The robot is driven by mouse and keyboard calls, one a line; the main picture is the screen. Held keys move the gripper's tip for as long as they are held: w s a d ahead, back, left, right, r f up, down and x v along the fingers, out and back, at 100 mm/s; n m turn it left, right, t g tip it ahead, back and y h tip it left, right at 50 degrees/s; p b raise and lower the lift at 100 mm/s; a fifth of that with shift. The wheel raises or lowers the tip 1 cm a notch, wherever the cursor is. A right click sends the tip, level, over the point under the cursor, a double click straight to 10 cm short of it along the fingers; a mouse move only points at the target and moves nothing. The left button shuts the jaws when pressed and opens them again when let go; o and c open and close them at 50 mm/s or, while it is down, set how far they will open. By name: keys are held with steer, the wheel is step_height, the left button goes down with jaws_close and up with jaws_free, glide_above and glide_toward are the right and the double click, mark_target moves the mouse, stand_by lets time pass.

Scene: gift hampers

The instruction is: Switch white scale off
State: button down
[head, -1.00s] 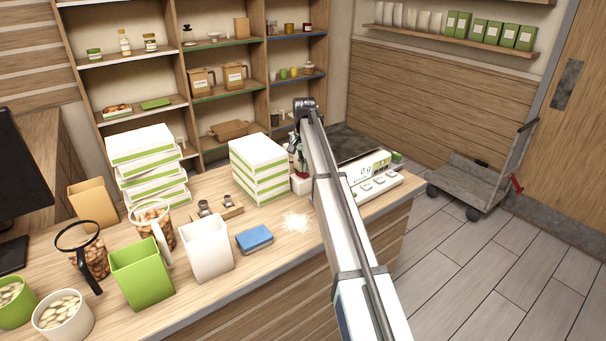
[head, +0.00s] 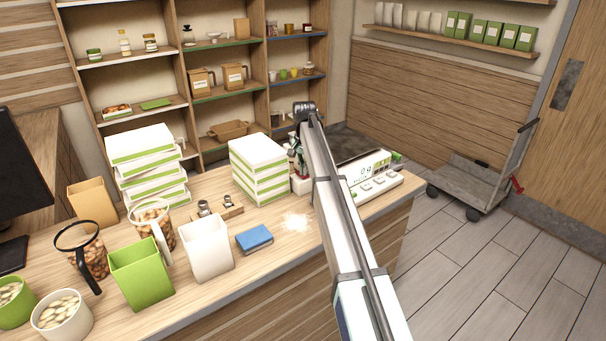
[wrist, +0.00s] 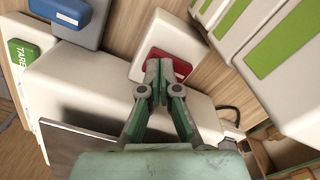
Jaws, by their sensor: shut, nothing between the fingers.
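The white scale (head: 372,166) stands at the right end of the counter, its display lit and reading about 0 g. Part of its pale body (wrist: 100,85) fills the left of the wrist view. A red switch (wrist: 182,67) sits on a white block in the wrist view; the block (head: 303,185) also shows left of the scale in the head view. My gripper (wrist: 160,66) is shut and empty, with its tips over the red switch and hiding part of it. I cannot tell whether they touch it.
A stack of white and green boxes (head: 258,167) stands close left of my gripper. A green TARE key (wrist: 24,53) and a blue key (wrist: 68,12) lie to the left in the wrist view. A blue sponge-like block (head: 254,238) lies on the counter in front.

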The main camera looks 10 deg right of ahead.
steer(key=shift+f, duration=0.2)
steer(key=shift+r+p, duration=1.7)
steer(key=shift+r, duration=1.85)
